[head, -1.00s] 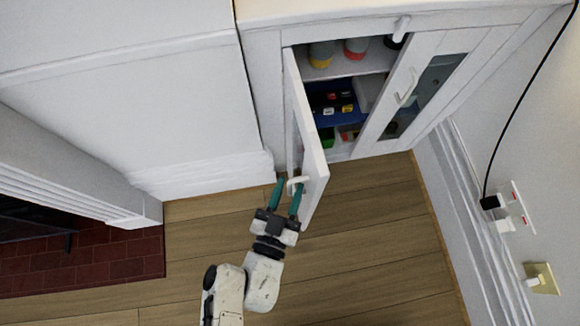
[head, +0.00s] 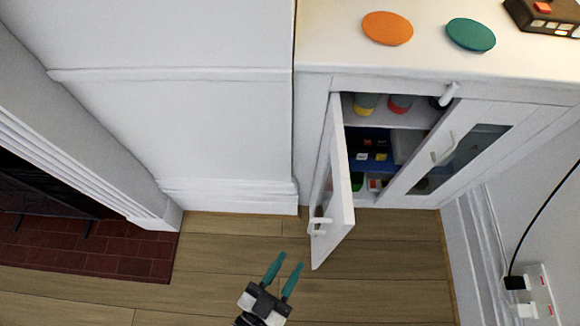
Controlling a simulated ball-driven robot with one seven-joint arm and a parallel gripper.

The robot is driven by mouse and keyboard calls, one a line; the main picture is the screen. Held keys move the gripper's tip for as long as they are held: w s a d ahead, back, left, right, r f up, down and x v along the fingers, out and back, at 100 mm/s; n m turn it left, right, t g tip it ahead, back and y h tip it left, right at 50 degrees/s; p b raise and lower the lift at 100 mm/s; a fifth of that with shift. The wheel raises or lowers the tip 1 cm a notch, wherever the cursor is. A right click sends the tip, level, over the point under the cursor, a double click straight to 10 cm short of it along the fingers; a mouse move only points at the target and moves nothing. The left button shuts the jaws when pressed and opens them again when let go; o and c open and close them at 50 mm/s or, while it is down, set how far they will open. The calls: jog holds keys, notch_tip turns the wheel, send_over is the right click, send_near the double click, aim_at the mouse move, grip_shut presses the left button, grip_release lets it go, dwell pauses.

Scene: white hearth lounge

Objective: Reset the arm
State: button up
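My gripper (head: 281,274) is low in the head view, over the wooden floor. Its two teal fingers are spread apart with nothing between them. It is apart from the open cabinet door (head: 341,222), below and left of the door's white handle (head: 320,225). Most of my arm is out of view below the picture.
The white cabinet (head: 315,110) stands open on its left side, with jars and small boxes on its shelves. Its right glass door (head: 455,155) is shut. An orange disc (head: 387,28) and a teal disc (head: 471,34) lie on top. Wooden floor (head: 215,250) is clear at left.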

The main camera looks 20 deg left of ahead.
jog(key=w+d+f+n+g+y, duration=0.35)
jog(key=d+f+g+y, duration=0.25)
jog(key=d+f, duration=0.5)
jog(key=s+d+r+g, duration=0.2)
jog(key=d+g, duration=0.4)
jog(key=d, duration=0.8)
jog(key=s+d+r+m+g+h, duration=0.2)
jog(key=s+d+r+g, duration=0.2)
jog(key=d+r, duration=0.35)
notch_tip(320, 180, up, 20)
jog(key=p, duration=2)
jog(key=shift+a+f+g, duration=0.15)
jog(key=shift+a+g, duration=0.15)
jog(key=shift+a, duration=0.05)
jog(key=shift+n, duration=0.25)
